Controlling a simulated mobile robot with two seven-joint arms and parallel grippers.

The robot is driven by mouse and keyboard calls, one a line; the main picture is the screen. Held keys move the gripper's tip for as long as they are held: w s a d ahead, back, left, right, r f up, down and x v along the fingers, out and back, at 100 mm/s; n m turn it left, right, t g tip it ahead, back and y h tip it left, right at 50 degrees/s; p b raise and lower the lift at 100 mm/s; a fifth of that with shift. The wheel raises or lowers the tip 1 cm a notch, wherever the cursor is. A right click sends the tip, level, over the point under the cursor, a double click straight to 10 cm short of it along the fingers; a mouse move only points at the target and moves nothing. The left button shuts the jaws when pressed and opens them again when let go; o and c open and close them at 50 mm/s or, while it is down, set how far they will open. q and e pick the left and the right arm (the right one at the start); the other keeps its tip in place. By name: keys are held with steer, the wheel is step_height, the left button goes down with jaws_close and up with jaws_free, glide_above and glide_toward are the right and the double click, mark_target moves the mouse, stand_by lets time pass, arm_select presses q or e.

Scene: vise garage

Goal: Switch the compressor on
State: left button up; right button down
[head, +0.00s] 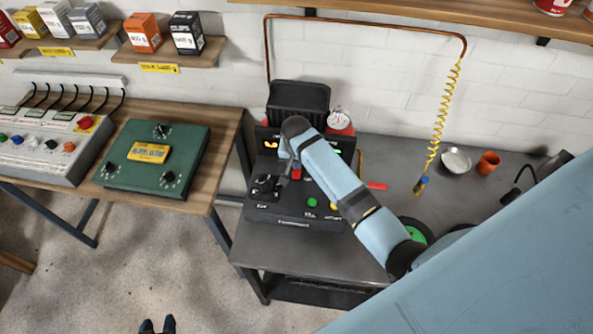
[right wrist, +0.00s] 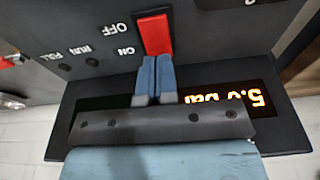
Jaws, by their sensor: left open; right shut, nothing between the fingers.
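The black compressor (head: 262,212) stands on the grey bench in the head view. Its red switch (right wrist: 155,33) shows in the right wrist view beside the OFF and ON labels, which read upside down; it also shows in the head view (head: 297,173). My right gripper (right wrist: 156,58) is shut and empty, its fingertips at the ON-side end of the switch. I cannot tell whether they touch it. A lit display (right wrist: 225,98) shows a bar reading, partly hidden by my gripper. My left gripper (head: 157,325) is open and empty at the bottom of the head view, far from the compressor.
A green control box (head: 185,145) and a grey switch panel (head: 45,150) sit on the wooden bench at left. A yellow coiled hose (head: 440,115) hangs right of the compressor. A metal bowl (head: 455,160) and orange cup (head: 488,163) stand at the back right.

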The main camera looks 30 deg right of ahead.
steer(key=shift+f, duration=0.25)
steer(key=shift+f, duration=0.2)
